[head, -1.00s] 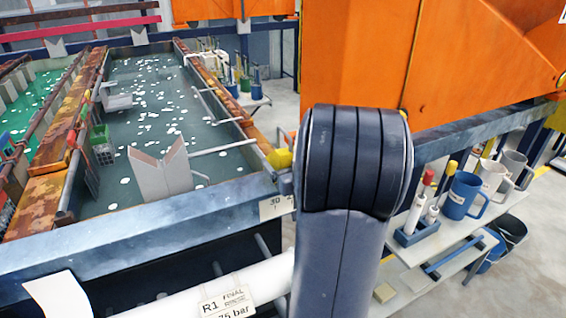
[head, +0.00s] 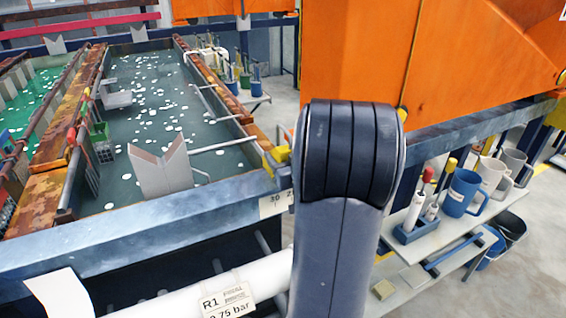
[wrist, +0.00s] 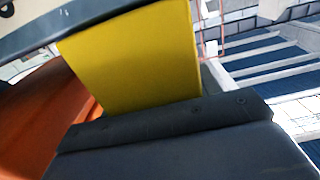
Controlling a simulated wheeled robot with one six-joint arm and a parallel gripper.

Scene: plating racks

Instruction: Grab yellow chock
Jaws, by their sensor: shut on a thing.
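The yellow chock (wrist: 130,65) fills the middle of the wrist view as a plain, flat-faced block. My gripper (wrist: 118,76) is shut on it, with one jaw along the upper left and the dark grey jaw across the bottom. The chock's far end and the parts behind the jaws are hidden. In the head view my dark arm hides the gripper. A small yellow piece (head: 279,156) shows just left of my arm at the tank's corner; I cannot tell whether it is the same chock.
A tank of grey-green liquid (head: 140,130) with white floating discs lies left, bounded by a blue-grey beam (head: 140,225). A white pipe (head: 180,303) crosses in front. A large orange housing (head: 450,50) stands right. A shelf with a blue mug (head: 463,193) is below it.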

